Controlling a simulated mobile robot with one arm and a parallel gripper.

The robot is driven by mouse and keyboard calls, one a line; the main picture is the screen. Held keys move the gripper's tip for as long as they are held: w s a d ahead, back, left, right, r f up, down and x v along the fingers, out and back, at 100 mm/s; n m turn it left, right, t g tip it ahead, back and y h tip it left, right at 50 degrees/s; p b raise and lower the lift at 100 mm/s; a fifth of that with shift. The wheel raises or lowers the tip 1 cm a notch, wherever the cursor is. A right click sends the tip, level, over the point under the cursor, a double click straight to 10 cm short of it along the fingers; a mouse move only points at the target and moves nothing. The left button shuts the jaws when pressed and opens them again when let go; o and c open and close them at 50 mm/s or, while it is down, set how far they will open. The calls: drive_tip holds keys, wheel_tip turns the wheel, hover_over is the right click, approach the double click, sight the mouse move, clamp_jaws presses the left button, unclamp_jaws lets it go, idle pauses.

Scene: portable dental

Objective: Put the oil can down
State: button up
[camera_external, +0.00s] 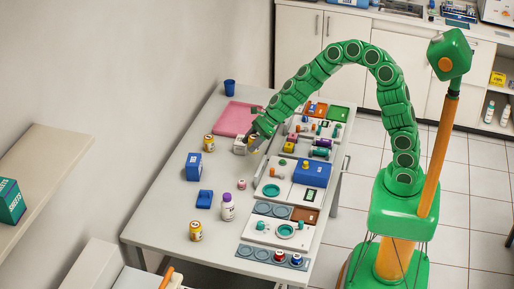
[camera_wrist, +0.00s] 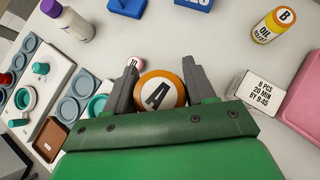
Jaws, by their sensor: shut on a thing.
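My gripper (camera_external: 257,133) is shut on an oil can, a round can with an orange rim and a white top marked "A" (camera_wrist: 158,92). In the wrist view my gripper's two grey fingers (camera_wrist: 157,88) flank the can left and right. In the outside view the fingers and arm mostly hide it, over the far middle of the table (camera_external: 165,210). I cannot tell whether its base touches the table. A second, yellow oil can marked "B" (camera_wrist: 273,27) stands apart from it; it also shows in the outside view (camera_external: 208,143).
A white lettered box (camera_wrist: 257,91) is close right of my gripper in the wrist view. A pink tray (camera_external: 237,119) lies behind. Trays of small parts (camera_external: 290,190) line the right side. A purple-capped bottle (camera_external: 228,208) and another yellow can (camera_external: 196,231) stand nearer. The left table edge is fairly clear.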

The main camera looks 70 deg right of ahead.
drive_tip(key=shift+s+r, duration=0.35)
drive_tip(key=shift+s, duration=0.5)
drive_tip(key=shift+d, duration=0.15)
drive_tip(key=w+d, duration=0.3)
drive_tip(key=d, duration=0.7)
drive_tip(key=w+d, duration=0.3)
drive_tip(key=d, duration=0.8)
drive_tip(key=w+d, duration=0.3)
drive_tip(key=d, duration=0.7)
drive_tip(key=shift+n, duration=0.3)
drive_tip(key=shift+w+d+f, duration=0.85)
drive_tip(key=shift+w+f, duration=0.55)
drive_tip(key=shift+w, duration=0.6)
drive_tip(key=shift+w+d+f, duration=0.8)
drive_tip(key=shift+w+f, duration=0.65)
drive_tip(key=shift+w, duration=0.55)
drive_tip(key=shift+w+d+f, duration=0.85)
drive_tip(key=shift+w+f, duration=0.55)
drive_tip(key=shift+w, duration=0.8)
drive_tip(key=shift+f, duration=0.1)
